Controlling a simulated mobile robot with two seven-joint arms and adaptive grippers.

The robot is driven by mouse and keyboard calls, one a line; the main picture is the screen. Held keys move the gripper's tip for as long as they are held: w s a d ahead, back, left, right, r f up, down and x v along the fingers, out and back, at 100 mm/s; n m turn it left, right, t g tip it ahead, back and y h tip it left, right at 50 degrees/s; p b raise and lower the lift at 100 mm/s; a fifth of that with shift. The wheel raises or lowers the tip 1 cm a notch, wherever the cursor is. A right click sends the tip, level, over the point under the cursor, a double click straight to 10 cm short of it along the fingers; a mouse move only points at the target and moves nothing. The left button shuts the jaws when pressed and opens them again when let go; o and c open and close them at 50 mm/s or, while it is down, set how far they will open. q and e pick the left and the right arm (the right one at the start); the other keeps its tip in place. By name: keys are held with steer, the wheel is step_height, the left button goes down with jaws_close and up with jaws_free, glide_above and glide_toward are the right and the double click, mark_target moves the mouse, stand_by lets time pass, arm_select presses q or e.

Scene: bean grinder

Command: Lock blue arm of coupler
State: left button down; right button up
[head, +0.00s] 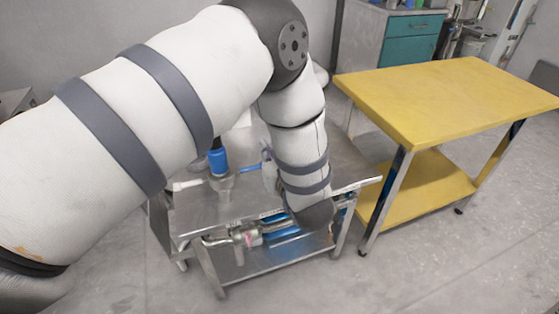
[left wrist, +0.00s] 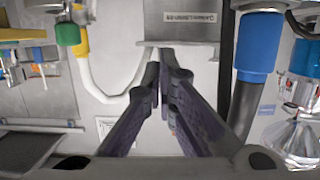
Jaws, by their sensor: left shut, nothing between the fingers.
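My left arm comes in from the left and reaches down over a metal table in the head view. My left gripper is mostly hidden there behind the arm. In the left wrist view my left gripper (left wrist: 165,58) has its two dark fingers shut together, with nothing between them. A blue sleeve (left wrist: 258,45) on a dark hose stands to the right of the fingers, apart from them. Another blue fitting (left wrist: 305,57) is at the right edge. In the head view a blue cylinder (head: 217,161) stands on the table, with a thin blue bar (head: 250,168) to its right. I cannot tell which blue part is the coupler's arm.
The metal table (head: 200,215) has a lower shelf with metal pipe fittings (head: 245,237). A yellow table (head: 450,95) stands to the right. In the left wrist view a green-and-yellow fitting (left wrist: 68,34) with a white hose (left wrist: 100,90) is at the left. Open floor lies in front.

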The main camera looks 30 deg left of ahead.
mark_target(253, 168)
arm_select(q)
steer(key=shift+w+a+f+b, duration=0.1)
steer(key=shift+w+a+f, duration=0.25)
steer(key=shift+f, duration=0.45)
steer(key=shift+w+a+f+b, duration=0.15)
steer(key=shift+w+a+f, duration=0.2)
steer(key=shift+f, duration=0.45)
steer(key=shift+w+a+f+b, duration=0.1)
steer(key=shift+w+a+f, duration=0.25)
steer(key=shift+f, duration=0.45)
arm_select(e)
steer(key=shift+s+f, duration=0.55)
arm_select(q)
steer(key=shift+s+a, duration=0.1)
arm_select(e)
steer(key=shift+d, duration=0.1)
